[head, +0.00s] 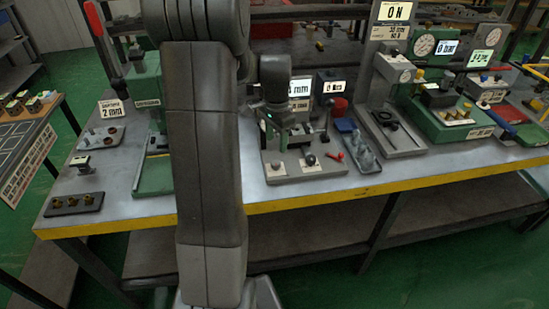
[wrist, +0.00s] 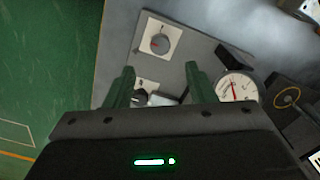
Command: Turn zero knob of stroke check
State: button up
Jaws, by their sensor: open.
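The stroke check station is a grey base plate (head: 325,171) on the bench, with two small round knobs on white plates, a left knob (head: 276,167) and a right knob (head: 310,160). A dark knob (wrist: 139,97) shows low between the fingers, near the left one. No readable label tells which is the zero knob. My gripper (head: 283,138) is above the plate, behind the knobs; its two green fingers (wrist: 160,72) are apart and hold nothing.
A round dial gauge (wrist: 237,87) with a red needle stands just right of the right finger. The yellow bench edge (head: 300,202) runs in front.

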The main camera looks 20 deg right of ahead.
aim_at(276, 162)
notch_tip(276, 162, down, 8)
jog(key=shift+f, duration=0.2)
jog(key=c, duration=1)
